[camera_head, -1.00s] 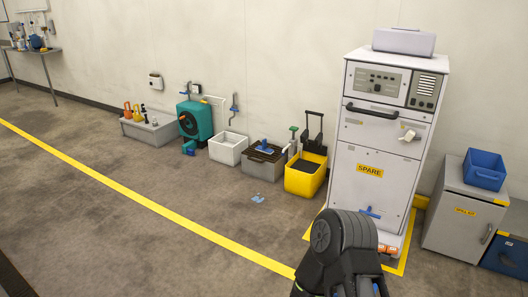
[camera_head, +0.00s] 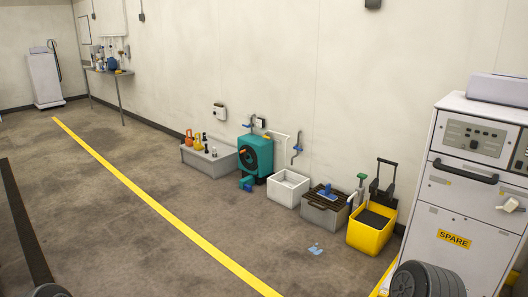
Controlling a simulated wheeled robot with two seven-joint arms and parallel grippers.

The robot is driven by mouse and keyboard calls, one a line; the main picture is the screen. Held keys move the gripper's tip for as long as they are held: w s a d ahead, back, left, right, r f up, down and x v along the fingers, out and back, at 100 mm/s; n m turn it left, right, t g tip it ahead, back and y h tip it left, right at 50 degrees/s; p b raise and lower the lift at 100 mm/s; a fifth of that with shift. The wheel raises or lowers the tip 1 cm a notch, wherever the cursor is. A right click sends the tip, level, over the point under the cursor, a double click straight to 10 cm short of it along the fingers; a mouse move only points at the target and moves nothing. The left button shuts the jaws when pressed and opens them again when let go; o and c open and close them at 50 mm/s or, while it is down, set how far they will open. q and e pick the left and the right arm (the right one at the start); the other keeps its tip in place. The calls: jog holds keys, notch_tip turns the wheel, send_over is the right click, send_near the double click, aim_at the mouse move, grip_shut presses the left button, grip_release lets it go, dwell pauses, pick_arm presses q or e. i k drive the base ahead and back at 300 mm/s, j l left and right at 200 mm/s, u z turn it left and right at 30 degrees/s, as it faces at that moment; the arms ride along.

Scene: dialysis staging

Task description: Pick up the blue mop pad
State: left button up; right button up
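A blue flat piece with a raised part, which looks like the mop pad (camera_head: 326,191), lies on the dark slatted top of a grey bin (camera_head: 322,213) by the wall. A small light-blue flat piece (camera_head: 315,249) lies on the floor in front of that bin; I cannot tell whether it is a pad or a cloth. Dark rounded parts of my arms show at the bottom right and bottom left edges. Neither gripper shows, and both blue pieces are apart from my arms.
A yellow bucket (camera_head: 369,235) stands right of the grey bin, and a white tub (camera_head: 288,190) and teal reel (camera_head: 256,157) stand left. The white SPARE cabinet (camera_head: 464,205) stands at right. A yellow floor line (camera_head: 160,205) crosses the open floor.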

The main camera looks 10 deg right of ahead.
aim_at(326, 194)
jog(key=i+j+z, duration=0.1)
jog(key=i+z, duration=0.15)
jog(key=i, duration=2.6)
jog(key=i+l+u, duration=0.45)
jog(key=i, duration=0.3)
jog(key=i+l+u, duration=0.45)
jog(key=i+l, duration=0.2)
jog(key=l, duration=0.25)
jog(key=l+u, duration=0.2)
jog(key=l, duration=1.4)
